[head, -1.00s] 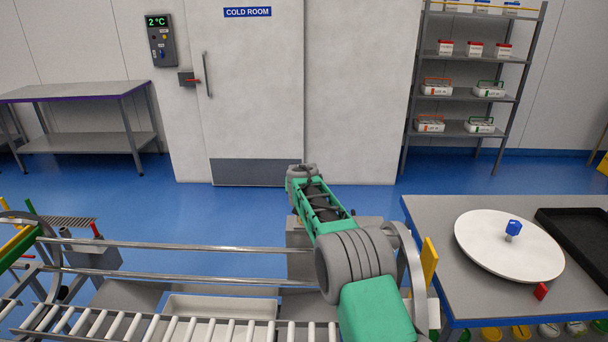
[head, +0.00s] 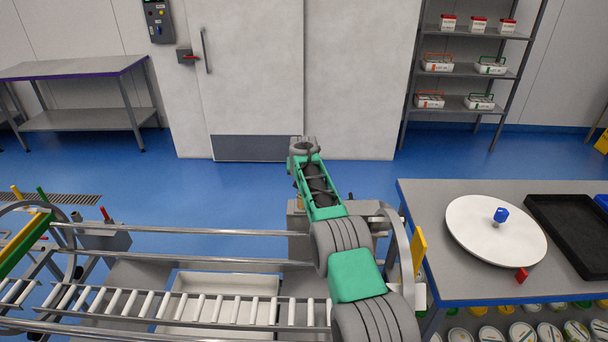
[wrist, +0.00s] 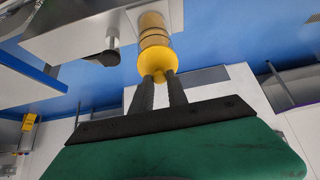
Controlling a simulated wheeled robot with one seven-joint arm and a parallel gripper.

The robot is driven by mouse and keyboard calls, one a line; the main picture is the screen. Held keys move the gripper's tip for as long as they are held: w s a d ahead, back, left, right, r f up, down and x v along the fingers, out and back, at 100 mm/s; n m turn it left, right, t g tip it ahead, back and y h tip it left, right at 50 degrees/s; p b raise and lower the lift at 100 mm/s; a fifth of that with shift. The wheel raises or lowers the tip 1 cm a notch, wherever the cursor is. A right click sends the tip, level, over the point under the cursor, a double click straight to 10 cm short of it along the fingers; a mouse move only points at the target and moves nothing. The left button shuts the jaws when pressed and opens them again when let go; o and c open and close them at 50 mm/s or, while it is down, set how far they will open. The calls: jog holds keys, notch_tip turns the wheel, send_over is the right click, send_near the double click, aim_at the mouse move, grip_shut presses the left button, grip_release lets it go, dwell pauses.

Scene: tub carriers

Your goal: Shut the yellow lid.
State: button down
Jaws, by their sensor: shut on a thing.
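In the wrist view, the two dark fingers of my gripper (wrist: 158,88) are closed on a rounded yellow piece (wrist: 157,64). It joins a banded gold-brown cylinder (wrist: 155,30) by a grey metal part (wrist: 85,28). I cannot tell whether this piece belongs to the yellow lid. In the head view, my arm reaches forward past a grey box (head: 297,222) behind the conveyor, and the arm hides my fingertips. An upright yellow plate (head: 419,251) stands right of my arm; I cannot tell whether it is a lid.
A roller conveyor (head: 118,303) with metal rails (head: 180,231) lies front left, with a pale tub (head: 225,283) there. A table (head: 415,205) at right holds a white disc (head: 480,240) and a black tray (head: 570,225). Blue floor is open toward the door (head: 255,80).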

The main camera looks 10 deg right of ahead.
jog(key=c, duration=1.3)
grip_release()
jog(key=shift+b+v, duration=1.75)
jog(key=shift+v, duration=2.1)
jog(key=shift+c, duration=0.2)
